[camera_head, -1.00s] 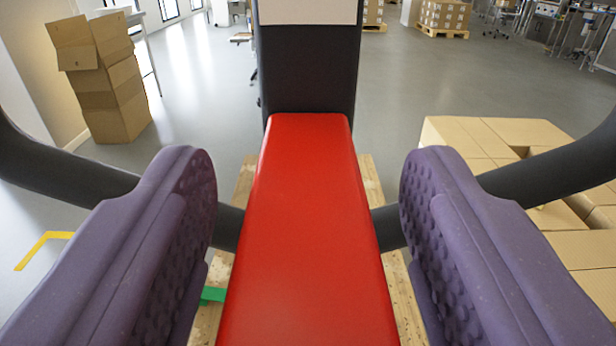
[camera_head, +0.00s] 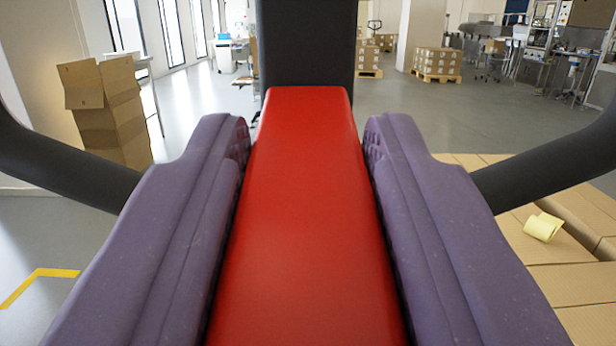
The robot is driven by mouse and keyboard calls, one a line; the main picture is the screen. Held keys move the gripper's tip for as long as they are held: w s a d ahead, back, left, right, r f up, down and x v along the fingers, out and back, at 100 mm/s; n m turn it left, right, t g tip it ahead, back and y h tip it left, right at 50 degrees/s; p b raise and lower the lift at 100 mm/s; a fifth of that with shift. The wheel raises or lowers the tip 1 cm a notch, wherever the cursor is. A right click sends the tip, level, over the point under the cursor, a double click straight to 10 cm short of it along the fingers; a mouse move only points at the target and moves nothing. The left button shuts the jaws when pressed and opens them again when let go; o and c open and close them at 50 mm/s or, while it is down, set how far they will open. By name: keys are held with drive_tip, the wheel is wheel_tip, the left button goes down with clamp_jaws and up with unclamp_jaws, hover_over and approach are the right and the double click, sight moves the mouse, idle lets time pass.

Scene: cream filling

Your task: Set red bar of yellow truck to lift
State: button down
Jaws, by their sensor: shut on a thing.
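The red bar (camera_head: 306,220) runs up the middle of the view, from the bottom edge to a dark upright post (camera_head: 308,45). My gripper (camera_head: 307,150) has its two purple padded fingers on either side of the bar, shut on it. The fingers lie against the bar's left and right sides. A dark curved handle tube (camera_head: 75,165) shows at the left and continues at the right (camera_head: 550,160). The bar and fingers hide the tube's middle. No yellow truck body is visible.
Stacked cardboard boxes (camera_head: 560,285) stand close at the right, with a yellow roll (camera_head: 543,227) on top. An open carton stack (camera_head: 108,110) stands at the left. Yellow floor tape (camera_head: 40,280) marks the floor at lower left. Loaded pallets (camera_head: 437,63) and workbenches are farther back. Grey floor between is clear.

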drive_tip(key=f+t+b, duration=0.1)
drive_tip(key=b, duration=0.2)
drive_tip(key=shift+f, duration=0.25)
drive_tip(key=shift+w+r+t+b, duration=0.1)
drive_tip(key=shift+t+b, duration=0.4)
drive_tip(key=shift+b, duration=0.65)
drive_tip(key=shift+r, duration=0.1)
drive_tip(key=c, duration=0.8)
unclamp_jaws()
drive_tip(key=shift+o, duration=0.2)
drive_tip(key=p+v, duration=0.1)
drive_tip(key=v, duration=0.7)
